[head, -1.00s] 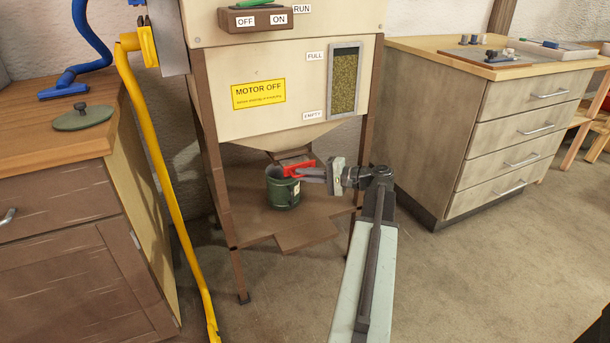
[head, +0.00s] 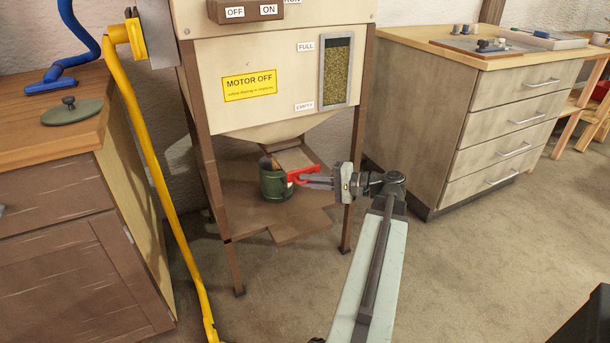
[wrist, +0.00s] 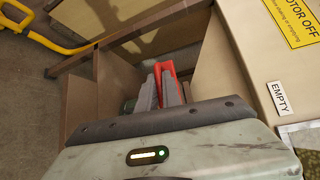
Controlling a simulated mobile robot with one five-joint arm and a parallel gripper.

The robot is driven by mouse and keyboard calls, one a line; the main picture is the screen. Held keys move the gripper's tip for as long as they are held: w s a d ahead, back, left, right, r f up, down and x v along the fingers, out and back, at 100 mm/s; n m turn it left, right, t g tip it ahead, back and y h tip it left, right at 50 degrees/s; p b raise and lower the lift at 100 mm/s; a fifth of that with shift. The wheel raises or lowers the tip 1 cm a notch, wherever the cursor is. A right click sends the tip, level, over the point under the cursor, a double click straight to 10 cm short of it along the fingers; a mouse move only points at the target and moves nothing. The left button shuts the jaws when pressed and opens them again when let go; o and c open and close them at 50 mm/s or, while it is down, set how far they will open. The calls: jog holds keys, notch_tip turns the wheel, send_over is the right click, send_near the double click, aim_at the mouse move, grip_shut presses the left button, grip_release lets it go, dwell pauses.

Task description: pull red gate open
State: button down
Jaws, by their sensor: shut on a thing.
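The red gate (head: 306,172) is a small red piece under the hopper outlet of a cream machine (head: 255,95), just above and right of a green pot (head: 273,184). A tan-brown plate (head: 296,157) lies between the outlet and the red piece. My gripper (head: 303,181) reaches in from the right and is shut on the red gate. In the wrist view the red gate (wrist: 166,69) shows between and behind my grey fingers (wrist: 158,90), which hide part of it. The pot's inside is mostly hidden.
A yellow pipe (head: 150,160) runs down to the floor left of the machine. A wooden cabinet (head: 60,240) stands at left, a drawer unit (head: 490,125) at right. Brown machine legs (head: 347,228) stand close to my arm.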

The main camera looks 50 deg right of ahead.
jog(key=shift+d, duration=0.1)
jog(key=c, duration=1.5)
grip_release()
jog(key=p+v, duration=0.1)
jog(key=v, duration=0.6)
jog(key=shift+s+d, duration=0.1)
jog(key=shift+s, duration=0.3)
